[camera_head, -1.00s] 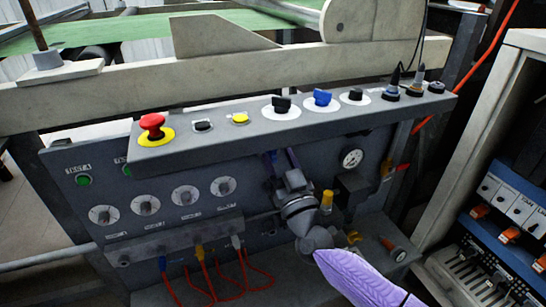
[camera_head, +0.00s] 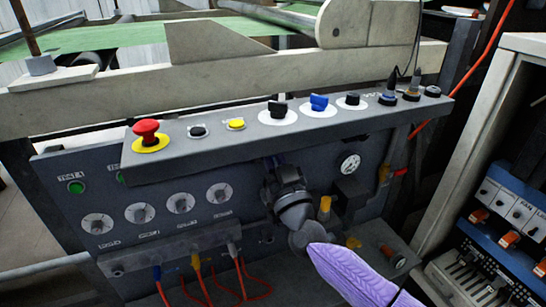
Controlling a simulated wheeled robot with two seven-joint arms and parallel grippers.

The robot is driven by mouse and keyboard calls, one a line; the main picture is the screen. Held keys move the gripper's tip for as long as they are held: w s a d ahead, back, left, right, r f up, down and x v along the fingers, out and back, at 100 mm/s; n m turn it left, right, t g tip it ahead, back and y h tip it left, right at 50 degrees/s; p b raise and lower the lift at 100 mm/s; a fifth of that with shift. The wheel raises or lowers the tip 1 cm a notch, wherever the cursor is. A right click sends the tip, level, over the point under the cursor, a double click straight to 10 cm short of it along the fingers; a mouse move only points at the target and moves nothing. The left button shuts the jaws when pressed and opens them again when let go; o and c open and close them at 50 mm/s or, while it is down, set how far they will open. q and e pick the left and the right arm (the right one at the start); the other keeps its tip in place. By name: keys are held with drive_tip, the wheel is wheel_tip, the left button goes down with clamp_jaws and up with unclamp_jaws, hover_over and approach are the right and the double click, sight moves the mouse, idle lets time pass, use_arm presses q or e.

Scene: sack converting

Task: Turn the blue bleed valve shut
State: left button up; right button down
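A blue knob (camera_head: 319,102), the only blue handle I see, sits on a white disc on top of the grey sloped ledge (camera_head: 215,150). It stands between two black knobs. My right arm, in a purple sleeve, comes in from the lower right. Its gripper (camera_head: 275,164) is in front of the panel just below the ledge, below and left of the blue knob and apart from it. The fingertips are dark and partly hidden by the ledge and wrist, so their opening is unclear. My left gripper is out of view.
A black knob (camera_head: 278,109) is left of the blue one and another (camera_head: 352,99) right. A red mushroom button (camera_head: 146,131) is at the ledge's left. A gauge (camera_head: 350,163) and yellow-topped fitting (camera_head: 324,206) are close to my wrist. A cabinet (camera_head: 489,185) stands at right.

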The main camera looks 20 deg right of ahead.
use_arm(q)
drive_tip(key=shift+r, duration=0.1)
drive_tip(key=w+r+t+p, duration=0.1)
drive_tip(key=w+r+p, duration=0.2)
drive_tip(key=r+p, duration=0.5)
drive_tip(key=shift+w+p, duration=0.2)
drive_tip(key=shift+p, duration=0.6)
use_arm(e)
drive_tip(key=shift+d+f+m+g+h, duration=0.2)
drive_tip(key=shift+m+g+h, duration=0.9)
drive_tip(key=shift+m, duration=2.65)
drive_tip(key=shift+d+f+m+g+h, duration=0.15)
drive_tip(key=shift+m+g+h, duration=0.9)
drive_tip(key=shift+m, duration=2.65)
drive_tip(key=shift+d+f+m+g+h, duration=0.2)
drive_tip(key=shift+m+g+h, duration=0.85)
drive_tip(key=shift+m, duration=2.7)
drive_tip(key=shift+f+t, duration=0.1)
drive_tip(key=shift+t, duration=0.3)
drive_tip(key=c, duration=0.6)
unclamp_jaws()
drive_tip(key=shift+h, duration=0.4)
